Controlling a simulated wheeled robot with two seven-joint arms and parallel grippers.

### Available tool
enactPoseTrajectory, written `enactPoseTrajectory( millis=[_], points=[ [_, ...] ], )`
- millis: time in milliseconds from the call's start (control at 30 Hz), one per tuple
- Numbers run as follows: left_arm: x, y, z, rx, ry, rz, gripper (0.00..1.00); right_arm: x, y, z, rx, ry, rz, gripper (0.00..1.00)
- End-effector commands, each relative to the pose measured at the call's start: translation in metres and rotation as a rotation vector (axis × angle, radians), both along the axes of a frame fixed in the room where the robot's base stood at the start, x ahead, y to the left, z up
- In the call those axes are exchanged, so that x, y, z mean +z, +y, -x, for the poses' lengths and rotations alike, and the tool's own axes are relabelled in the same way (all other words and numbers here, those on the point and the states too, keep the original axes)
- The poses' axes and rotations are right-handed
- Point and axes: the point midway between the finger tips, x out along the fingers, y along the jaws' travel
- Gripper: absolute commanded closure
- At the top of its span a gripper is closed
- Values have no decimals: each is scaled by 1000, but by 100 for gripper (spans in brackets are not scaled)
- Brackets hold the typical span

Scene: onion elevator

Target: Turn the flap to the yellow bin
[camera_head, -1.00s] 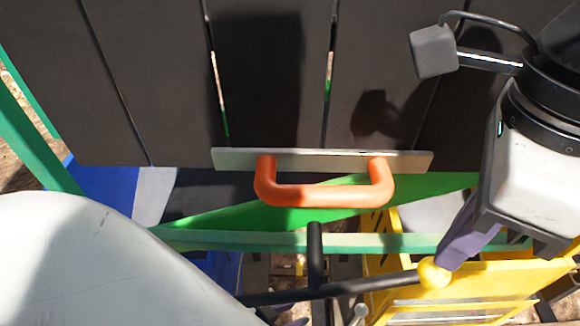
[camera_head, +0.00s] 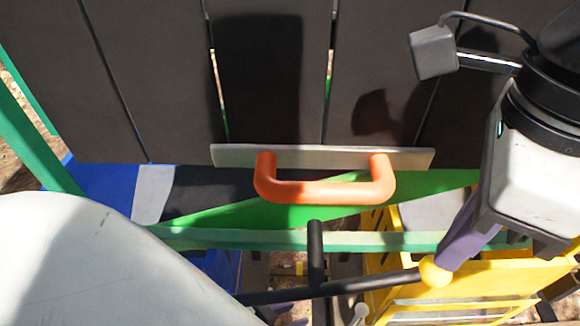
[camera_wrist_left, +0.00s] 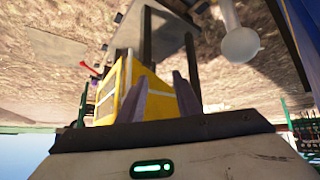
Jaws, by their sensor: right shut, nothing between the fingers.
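A black bar lever (camera_head: 340,288) with a yellow ball knob (camera_head: 433,272) at its right end lies below the orange handle in the head view. A short black post rises from it. The flap itself I cannot make out clearly. My right gripper (camera_head: 446,256) is shut and empty, its purple fingertips at the knob, seemingly touching it. The yellow bin (camera_head: 480,283) is below right, and it also shows in the left wrist view (camera_wrist_left: 110,95). My left gripper (camera_wrist_left: 161,92) shows two purple fingers apart with nothing seen between them. My white left arm covers the lower left of the head view.
Dark panels (camera_head: 270,70) with a metal strip and orange handle (camera_head: 325,193) fill the upper head view. A green frame bar (camera_head: 270,239) crosses behind the lever. Blue surfaces (camera_head: 105,190) lie left. A pale round knob (camera_wrist_left: 240,45) hangs in the left wrist view.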

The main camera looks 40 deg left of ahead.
Motion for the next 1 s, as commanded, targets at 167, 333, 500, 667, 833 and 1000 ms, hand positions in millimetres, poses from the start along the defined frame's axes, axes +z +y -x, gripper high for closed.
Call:
enactPoseTrajectory(
  millis=[167,333,500,667,833,1000],
  points=[
    [-12,-2,0,-5,2,-3,69,-15,0,0,0,0,0,100],
    [-16,-6,-2,-12,-6,1,69,-26,0,1,1,3,-1,100],
    [-20,-10,-4,-20,-11,5,69,-37,1,1,2,3,-1,100],
    [-27,-12,-4,-23,-7,4,69,-46,1,1,2,3,-1,100],
    [-30,-13,-8,-24,-18,5,69,-56,1,1,2,3,-1,100],
    [-36,-15,-9,-28,-17,6,69,-66,0,1,1,2,-1,100]
  ],
)
